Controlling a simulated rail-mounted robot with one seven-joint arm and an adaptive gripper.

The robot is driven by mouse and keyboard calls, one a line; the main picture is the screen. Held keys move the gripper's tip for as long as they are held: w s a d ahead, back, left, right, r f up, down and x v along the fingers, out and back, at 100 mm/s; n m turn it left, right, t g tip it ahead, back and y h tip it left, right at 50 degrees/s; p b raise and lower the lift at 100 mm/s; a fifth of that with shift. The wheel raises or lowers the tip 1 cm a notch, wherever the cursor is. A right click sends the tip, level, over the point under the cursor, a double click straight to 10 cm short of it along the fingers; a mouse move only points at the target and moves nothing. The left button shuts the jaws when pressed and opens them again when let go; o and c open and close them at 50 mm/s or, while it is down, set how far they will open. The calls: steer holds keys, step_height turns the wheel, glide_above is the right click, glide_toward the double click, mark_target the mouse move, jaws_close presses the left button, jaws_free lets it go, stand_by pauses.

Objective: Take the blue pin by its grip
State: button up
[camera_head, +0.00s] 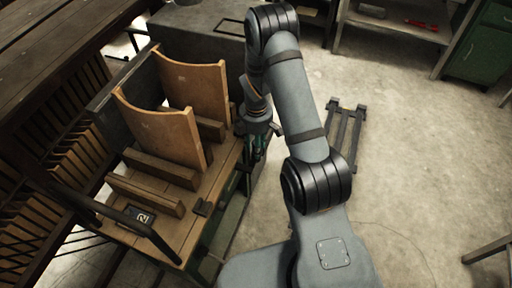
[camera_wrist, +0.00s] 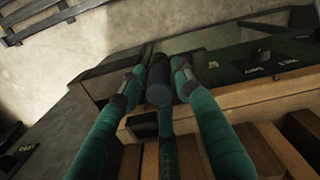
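In the wrist view, a dark blue rounded piece, which looks like the grip of the blue pin (camera_wrist: 158,86), sits between the tips of my gripper (camera_wrist: 158,74). The teal fingers with grey tips bend inward on both sides of it, and a third teal finger comes up from below. The fingers look shut on the grip; contact is hard to see. The rest of the pin is hidden. In the head view, my gripper (camera_head: 256,150) is beside the right edge of the wooden bench (camera_head: 180,229); the pin cannot be made out there.
Two curved wooden boards (camera_head: 160,128) stand upright on the bench, left of my gripper. A dark bar (camera_head: 125,225) and a small numbered plate (camera_head: 139,217) are at its near end. A dark metal frame (camera_head: 346,135) lies on the floor at right, with open floor around it.

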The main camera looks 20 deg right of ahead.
steer(key=shift+f, duration=0.35)
steer(key=shift+c, duration=0.7)
jaws_close()
step_height(320, 180, up, 10)
